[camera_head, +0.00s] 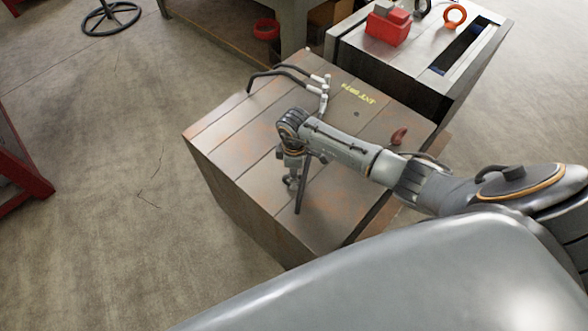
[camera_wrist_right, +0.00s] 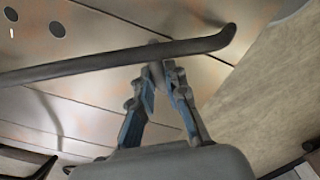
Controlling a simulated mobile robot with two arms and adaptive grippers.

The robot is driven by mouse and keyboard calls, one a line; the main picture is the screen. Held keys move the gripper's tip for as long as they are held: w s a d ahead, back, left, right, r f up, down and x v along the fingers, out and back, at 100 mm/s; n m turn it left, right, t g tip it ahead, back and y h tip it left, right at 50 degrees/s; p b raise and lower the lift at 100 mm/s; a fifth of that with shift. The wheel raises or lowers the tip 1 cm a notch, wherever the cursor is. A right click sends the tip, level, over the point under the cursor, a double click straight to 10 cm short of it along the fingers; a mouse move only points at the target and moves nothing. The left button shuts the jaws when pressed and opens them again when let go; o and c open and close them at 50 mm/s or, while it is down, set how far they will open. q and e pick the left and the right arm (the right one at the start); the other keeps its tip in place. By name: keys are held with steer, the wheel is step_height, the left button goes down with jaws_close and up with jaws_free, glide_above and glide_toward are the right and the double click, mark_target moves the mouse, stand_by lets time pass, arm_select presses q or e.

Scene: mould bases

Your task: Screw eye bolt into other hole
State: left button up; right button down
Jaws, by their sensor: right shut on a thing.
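My right gripper (camera_head: 291,181) reaches down over the near part of the rusty steel mould base (camera_head: 240,145). In the right wrist view its blue-sided fingers (camera_wrist_right: 158,72) close together at a long dark bar (camera_wrist_right: 120,63) with a bent end. The bar (camera_head: 302,190) crosses at the fingertips; the exact contact is hidden. A small reddish-brown piece (camera_head: 399,136), possibly an eye bolt, is on the base's right side. An orange eye bolt (camera_head: 455,16) stands on the second block. No eye bolt is clear at my fingertips. My left gripper is out of view.
Dark bent hoses with pale fittings (camera_head: 322,85) lie at the base's back edge. The second grey block (camera_head: 423,85) stands behind at the right, with a red box (camera_head: 387,28) on top. Dark holes (camera_wrist_right: 57,29) show in the base's surface.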

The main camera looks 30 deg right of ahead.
steer(key=c, duration=1.3)
jaws_free()
steer(key=shift+s+f, duration=0.2)
steer(key=shift+o, duration=0.2)
steer(key=shift+w, duration=0.1)
steer(key=shift+r+p, duration=0.45)
steer(key=shift+r, duration=0.15)
step_height(320, 180, up, 4)
steer(key=p, duration=0.4)
steer(key=shift+r, duration=0.15)
steer(key=shift+o, duration=0.2)
